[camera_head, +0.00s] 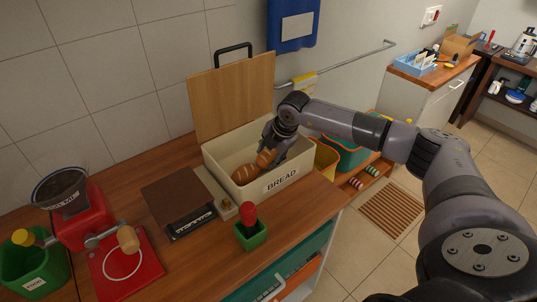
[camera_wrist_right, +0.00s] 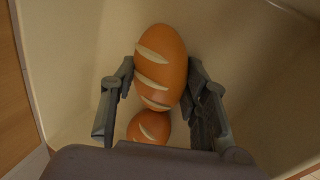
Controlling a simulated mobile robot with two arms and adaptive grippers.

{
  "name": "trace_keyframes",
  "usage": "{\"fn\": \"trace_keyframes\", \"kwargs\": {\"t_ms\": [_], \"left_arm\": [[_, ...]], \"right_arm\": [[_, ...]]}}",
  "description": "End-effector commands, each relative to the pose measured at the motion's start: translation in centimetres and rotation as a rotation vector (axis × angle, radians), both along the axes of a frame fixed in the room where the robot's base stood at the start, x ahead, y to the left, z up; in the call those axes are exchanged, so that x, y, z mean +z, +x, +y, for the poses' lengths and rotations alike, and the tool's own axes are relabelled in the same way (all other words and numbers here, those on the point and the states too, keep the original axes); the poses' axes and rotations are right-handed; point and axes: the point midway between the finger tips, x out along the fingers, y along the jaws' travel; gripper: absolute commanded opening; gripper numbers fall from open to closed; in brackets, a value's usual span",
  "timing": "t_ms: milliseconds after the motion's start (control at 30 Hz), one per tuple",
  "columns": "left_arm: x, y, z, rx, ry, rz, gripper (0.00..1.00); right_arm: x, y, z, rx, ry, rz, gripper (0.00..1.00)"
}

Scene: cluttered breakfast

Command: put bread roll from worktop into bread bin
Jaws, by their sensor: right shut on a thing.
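The bread bin (camera_head: 283,184) is a cream box labelled BREAD on the worktop, its wooden lid (camera_head: 235,95) standing open at the back. My right gripper (camera_head: 270,148) reaches down into the bin, shut on a brown scored bread roll (camera_head: 266,158). In the right wrist view this roll (camera_wrist_right: 160,60) lies between the fingers (camera_wrist_right: 160,72). A second roll (camera_head: 243,174) is inside the bin beside it; in the wrist view it (camera_wrist_right: 149,127) is partly covered by the held roll. Whether the held roll touches the bin floor is unclear. My left gripper is not in view.
Left of the bin are a dark brown board (camera_head: 178,199) and a red grinder (camera_head: 85,217). A green holder with a red-topped item (camera_head: 249,230) stands in front. A yellow container (camera_head: 326,158) is right of the bin. Bare worktop (camera_head: 205,258) lies in front.

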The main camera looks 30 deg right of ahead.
Motion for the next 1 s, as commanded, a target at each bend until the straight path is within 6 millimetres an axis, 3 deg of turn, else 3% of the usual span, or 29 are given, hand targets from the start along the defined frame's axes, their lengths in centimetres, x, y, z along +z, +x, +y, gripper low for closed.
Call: {"fn": "trace_keyframes", "kwargs": {"t_ms": [67,100,400,767,1000], "left_arm": [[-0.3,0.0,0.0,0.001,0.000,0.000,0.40],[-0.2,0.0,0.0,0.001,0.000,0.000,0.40],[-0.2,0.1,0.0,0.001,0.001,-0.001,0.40],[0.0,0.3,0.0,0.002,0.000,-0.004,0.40],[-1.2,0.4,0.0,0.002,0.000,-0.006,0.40]], "right_arm": [[-0.3,0.0,0.0,0.000,0.001,0.000,0.14],[-0.2,0.0,0.0,0.000,0.000,0.000,0.43],[-0.1,0.0,0.0,0.000,0.000,0.000,0.62],[0.3,0.0,0.0,0.000,0.000,-0.001,0.62],[3.9,-1.6,-0.4,0.000,-0.001,-0.004,0.62]]}}
